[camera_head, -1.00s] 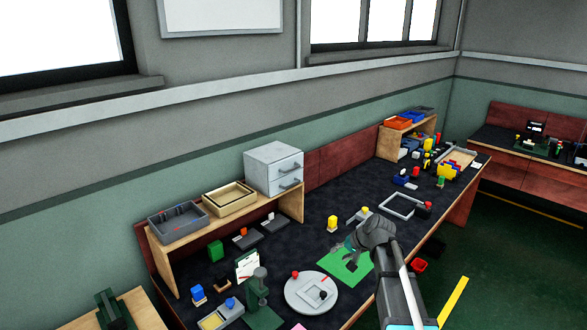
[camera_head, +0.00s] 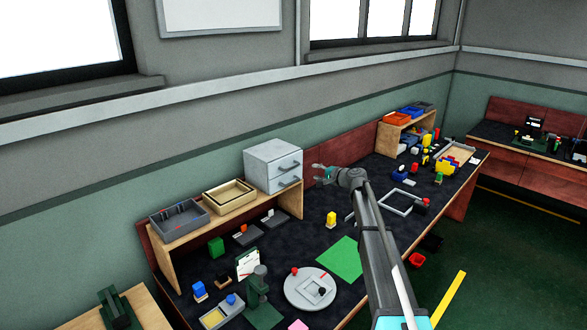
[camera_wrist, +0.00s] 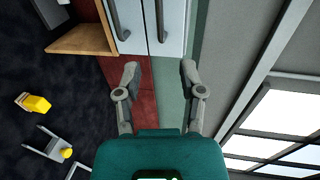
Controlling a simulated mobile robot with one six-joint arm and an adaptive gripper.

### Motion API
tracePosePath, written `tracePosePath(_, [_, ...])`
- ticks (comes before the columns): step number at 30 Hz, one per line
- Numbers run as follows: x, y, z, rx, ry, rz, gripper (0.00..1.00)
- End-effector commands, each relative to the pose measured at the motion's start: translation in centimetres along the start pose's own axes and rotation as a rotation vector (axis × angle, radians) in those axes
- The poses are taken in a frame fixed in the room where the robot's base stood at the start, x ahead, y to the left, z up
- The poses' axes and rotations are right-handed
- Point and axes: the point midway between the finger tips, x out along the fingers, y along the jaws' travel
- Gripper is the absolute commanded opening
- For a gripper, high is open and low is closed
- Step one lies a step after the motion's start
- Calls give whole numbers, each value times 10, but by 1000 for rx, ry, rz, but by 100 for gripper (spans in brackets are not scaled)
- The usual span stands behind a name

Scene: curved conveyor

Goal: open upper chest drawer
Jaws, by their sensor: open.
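The grey-white chest (camera_head: 273,166) stands at the right end of the wooden shelf and has two drawers with dark handles, one above the other. The upper drawer handle (camera_head: 290,165) and the lower drawer handle (camera_head: 290,182) both show; both drawers look shut. In the wrist view the chest (camera_wrist: 170,20) is at the top, turned sideways, with its handles (camera_wrist: 162,22) beyond the fingertips. My gripper (camera_head: 316,173) is open and empty, a little to the right of the chest front and apart from it. Its two spread fingers show in the wrist view (camera_wrist: 160,70).
A beige tray (camera_head: 215,207) and a grey divided bin (camera_head: 160,229) share the wooden shelf (camera_head: 243,226) with the chest. Below, the dark table holds a green mat (camera_head: 342,259), a yellow block (camera_head: 331,219) and a round grey plate (camera_head: 294,292). A red back panel (camera_head: 345,160) runs behind.

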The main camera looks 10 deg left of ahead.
Motion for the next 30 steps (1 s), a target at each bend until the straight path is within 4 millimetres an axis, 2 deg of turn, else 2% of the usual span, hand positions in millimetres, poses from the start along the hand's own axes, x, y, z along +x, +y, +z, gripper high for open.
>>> tracePosePath(8, [5, 0, 0, -2, -2, 1, 51])
tracePosePath(14, [21, 1, 0, -2, -3, 1, 51])
tracePosePath(30, [100, 1, 0, -2, -3, 2, 51])
